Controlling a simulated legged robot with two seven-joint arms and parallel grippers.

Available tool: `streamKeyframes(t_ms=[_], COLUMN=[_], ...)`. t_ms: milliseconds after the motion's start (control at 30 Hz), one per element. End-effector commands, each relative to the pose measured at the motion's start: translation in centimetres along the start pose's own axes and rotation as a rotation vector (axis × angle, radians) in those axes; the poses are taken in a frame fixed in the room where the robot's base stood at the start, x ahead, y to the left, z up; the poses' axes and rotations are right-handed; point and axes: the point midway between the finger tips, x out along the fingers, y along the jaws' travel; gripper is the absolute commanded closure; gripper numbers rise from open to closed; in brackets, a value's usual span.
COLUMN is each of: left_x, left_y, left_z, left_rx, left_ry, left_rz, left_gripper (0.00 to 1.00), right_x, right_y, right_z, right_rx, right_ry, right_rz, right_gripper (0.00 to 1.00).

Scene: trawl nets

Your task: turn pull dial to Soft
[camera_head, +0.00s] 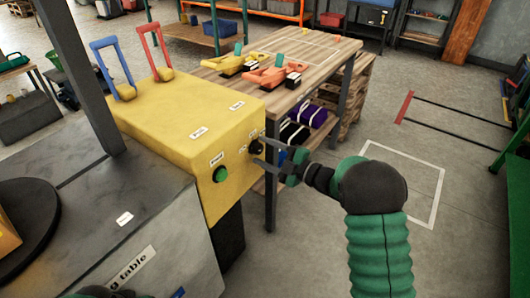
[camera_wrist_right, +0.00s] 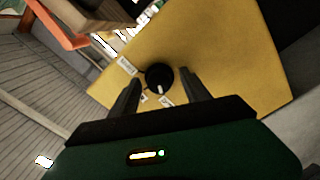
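The pull dial (camera_head: 257,148) is a small black knob on the front face of the yellow control box (camera_head: 215,160). In the right wrist view the dial (camera_wrist_right: 159,78) is a round black knob with a pale pointer mark, with small white labels around it. The label words are too small to read. My right gripper (camera_head: 262,148) is at the dial. In the wrist view its two fingers (camera_wrist_right: 160,85) are apart, one on each side of the knob, with gaps showing. Only a bit of my left arm shows at the bottom edge of the head view; its gripper is not visible.
A green button (camera_head: 220,174) sits left of the dial on the same face. A blue lever (camera_head: 112,68) and a red lever (camera_head: 154,50) stand on top of the box. A wooden table (camera_head: 320,62) with yellow and orange tools stands behind. Open floor lies to the right.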

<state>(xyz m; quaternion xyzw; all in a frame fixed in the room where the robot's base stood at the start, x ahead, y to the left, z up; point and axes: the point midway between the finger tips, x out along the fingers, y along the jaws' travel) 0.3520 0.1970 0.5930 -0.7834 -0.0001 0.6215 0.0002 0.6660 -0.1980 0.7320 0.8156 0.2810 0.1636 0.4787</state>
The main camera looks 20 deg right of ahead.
Motion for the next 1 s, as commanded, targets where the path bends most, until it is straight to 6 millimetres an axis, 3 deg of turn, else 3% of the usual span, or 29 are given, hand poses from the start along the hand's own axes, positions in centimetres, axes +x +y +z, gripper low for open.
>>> streamKeyframes(t_ms=[167, 300, 800, 1000], left_x=[0.0, -0.6, -3.9, -4.1], left_y=[0.0, 0.0, 0.0, 0.0], left_z=[0.0, -0.1, -0.9, -1.0], left_rx=[0.0, 0.0, 0.0, 0.0], left_ry=[0.0, 0.0, 0.0, 0.0], left_rz=[0.0, 0.0, 0.0, 0.0], left_gripper=[0.64, 0.64, 0.64, 0.64], right_x=[-0.1, -1.3, -14.6, -16.7], right_y=[0.1, 0.3, 0.2, 0.0], right_z=[0.0, 0.0, 0.1, 0.1], right_rx=[0.0, 0.0, 0.004, 0.001], right_ry=[0.0, -0.002, -0.004, -0.001], right_rz=[0.001, 0.001, 0.001, 0.0], right_gripper=[0.45, 0.45, 0.45, 0.45])
